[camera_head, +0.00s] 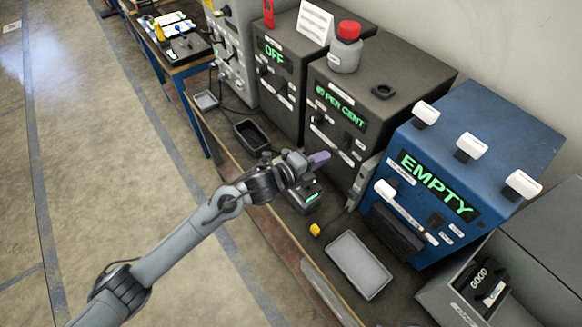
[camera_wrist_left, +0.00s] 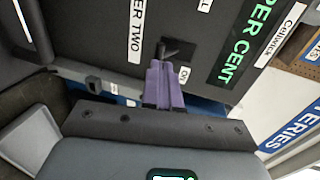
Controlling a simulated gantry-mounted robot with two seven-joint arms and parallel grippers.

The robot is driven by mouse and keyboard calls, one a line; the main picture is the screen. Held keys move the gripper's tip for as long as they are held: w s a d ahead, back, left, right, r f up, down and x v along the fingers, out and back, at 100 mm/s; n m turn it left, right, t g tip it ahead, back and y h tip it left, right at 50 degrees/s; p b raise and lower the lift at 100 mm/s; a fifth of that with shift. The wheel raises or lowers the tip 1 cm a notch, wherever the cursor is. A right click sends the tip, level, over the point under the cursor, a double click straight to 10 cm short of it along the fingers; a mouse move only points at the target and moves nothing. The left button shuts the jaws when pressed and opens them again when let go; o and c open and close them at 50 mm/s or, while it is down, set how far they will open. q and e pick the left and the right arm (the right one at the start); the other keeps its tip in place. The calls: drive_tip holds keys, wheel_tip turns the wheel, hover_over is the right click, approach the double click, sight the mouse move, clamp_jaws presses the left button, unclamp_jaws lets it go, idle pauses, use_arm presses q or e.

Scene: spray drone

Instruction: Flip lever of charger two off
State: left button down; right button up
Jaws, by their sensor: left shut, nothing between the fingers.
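Charger two (camera_head: 345,125) is the dark grey box in the middle of the bench, with a green "PER CENT" display. In the left wrist view its panel (camera_wrist_left: 110,20) shows a label ending in "ER TWO". A small black lever (camera_wrist_left: 176,50) sits on a black plate, with an "ON" label (camera_wrist_left: 184,75) beside it. My left gripper (camera_head: 319,158) is shut and empty, its purple fingers (camera_wrist_left: 160,66) right at the lever. I cannot tell whether the fingertips touch it. My right gripper is not in view.
A dark box reading "OFF" (camera_head: 283,85) stands left of charger two, and a blue "EMPTY" charger (camera_head: 480,150) right of it. A red-capped bottle (camera_head: 346,50) stands on charger two. A grey tray (camera_head: 359,263), a yellow piece (camera_head: 315,230) and a black tray (camera_head: 252,134) lie in front.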

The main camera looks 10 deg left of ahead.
use_arm(q)
drive_tip(key=f+v, duration=0.1)
drive_tip(key=v, duration=1.1)
drive_tip(key=shift+a, duration=0.15)
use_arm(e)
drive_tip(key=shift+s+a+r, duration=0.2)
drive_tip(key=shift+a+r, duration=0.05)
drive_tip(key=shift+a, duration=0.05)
use_arm(q)
drive_tip(key=shift+s, duration=0.15)
